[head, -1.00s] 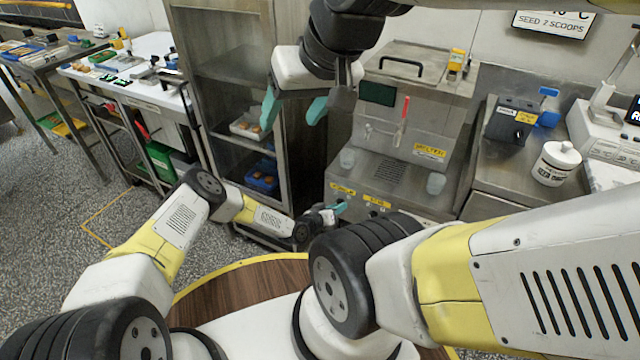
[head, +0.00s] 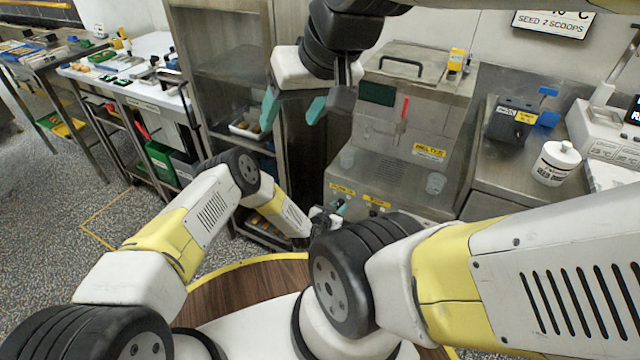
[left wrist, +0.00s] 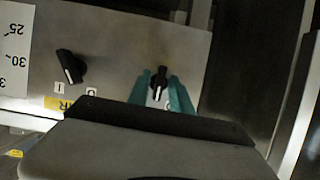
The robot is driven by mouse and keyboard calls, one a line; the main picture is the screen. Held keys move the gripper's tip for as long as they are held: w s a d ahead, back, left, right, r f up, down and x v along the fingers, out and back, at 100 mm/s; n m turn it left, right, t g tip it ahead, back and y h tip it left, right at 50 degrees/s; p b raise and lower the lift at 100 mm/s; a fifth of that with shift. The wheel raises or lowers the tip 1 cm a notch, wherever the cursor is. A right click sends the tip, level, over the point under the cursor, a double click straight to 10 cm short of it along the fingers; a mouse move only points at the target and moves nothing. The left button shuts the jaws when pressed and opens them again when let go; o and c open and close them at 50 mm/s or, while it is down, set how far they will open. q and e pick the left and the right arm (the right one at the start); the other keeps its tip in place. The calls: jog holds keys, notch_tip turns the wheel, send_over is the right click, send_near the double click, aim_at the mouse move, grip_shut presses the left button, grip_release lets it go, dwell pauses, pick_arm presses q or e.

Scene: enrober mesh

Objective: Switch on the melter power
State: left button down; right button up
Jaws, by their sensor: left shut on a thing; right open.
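The melter (head: 445,115) stands against the back wall, a steel unit with a dark screen (head: 376,93) and a yellow MELTER label. In the left wrist view, its front panel (left wrist: 115,60) carries two black knobs. My left gripper (left wrist: 158,88) is shut on the right-hand knob (left wrist: 161,76), one finger each side; its pointer runs roughly down the picture. The other knob (left wrist: 70,66) stands free, tilted, beside a yellow label partly hidden. In the head view my left gripper (head: 340,208) is at the melter's low front, its knob hidden. My right gripper (head: 291,108) hangs open and empty.
A steel shelf rack (head: 222,75) with trays stands left of the melter. A dark box (head: 511,120) and a white jar (head: 556,162) are on the right counter.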

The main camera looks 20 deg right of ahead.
pick_arm(q)
jog(key=m+t+y, duration=0.1)
jog(key=m+t, duration=0.1)
jog(key=m, duration=0.1)
jog(key=shift+s+d+m, duration=0.1)
jog(key=shift+m, duration=0.2)
jog(key=shift+t+y, duration=0.3)
dwell(0.3)
jog(key=c, duration=1.5)
grip_release()
jog(key=v, duration=0.7)
jog(key=shift+s+a+r, duration=0.2)
jog(key=shift+s+a, duration=0.05)
